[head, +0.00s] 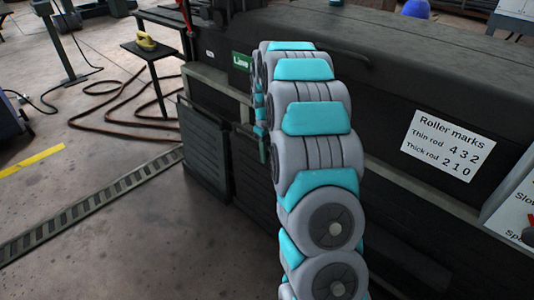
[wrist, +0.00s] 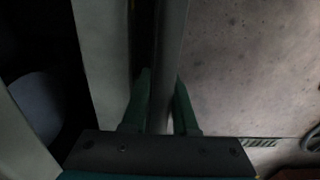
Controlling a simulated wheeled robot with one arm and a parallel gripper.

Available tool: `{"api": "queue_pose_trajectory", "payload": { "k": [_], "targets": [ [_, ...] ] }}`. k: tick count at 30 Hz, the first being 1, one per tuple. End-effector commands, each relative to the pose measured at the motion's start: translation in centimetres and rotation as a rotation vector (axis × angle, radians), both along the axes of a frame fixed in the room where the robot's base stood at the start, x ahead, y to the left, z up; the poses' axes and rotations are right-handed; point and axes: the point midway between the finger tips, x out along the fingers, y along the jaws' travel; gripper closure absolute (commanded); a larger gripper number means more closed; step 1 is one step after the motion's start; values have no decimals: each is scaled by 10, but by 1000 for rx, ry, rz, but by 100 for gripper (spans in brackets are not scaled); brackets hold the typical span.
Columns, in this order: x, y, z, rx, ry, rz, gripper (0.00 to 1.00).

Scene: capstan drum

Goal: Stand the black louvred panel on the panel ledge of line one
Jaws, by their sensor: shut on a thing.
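The black louvred panel (head: 205,152) is upright at the left end of the dark machine in the head view, just in front of and below a pale ledge (head: 218,88). In the wrist view the panel's edge (wrist: 168,55) runs down between the two green fingers of my gripper (wrist: 160,103), which is shut on it. My arm mostly hides the gripper in the head view. A pale strip (wrist: 103,65) lies left of the panel in the wrist view. I cannot tell whether the panel's lower edge touches anything.
A green label (head: 241,61) is on the machine above the ledge. A white roller-marks sign (head: 448,146) is on the machine's front. A small table (head: 150,50) with a yellow object and coiled hoses (head: 110,120) stand at left. A floor grating (head: 95,200) crosses mostly open floor.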

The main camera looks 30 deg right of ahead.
Motion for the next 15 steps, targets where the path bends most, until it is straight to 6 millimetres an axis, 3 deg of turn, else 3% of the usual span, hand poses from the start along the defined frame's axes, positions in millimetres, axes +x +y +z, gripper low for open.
{"api": "queue_pose_trajectory", "payload": {
  "k": [11,12,15],
  "targets": [
    [1,0,-3,-1,-4,0,100],
    [1,0,-2,-1,-4,0,68],
    [1,0,-3,-1,-3,0,57]
  ]
}}
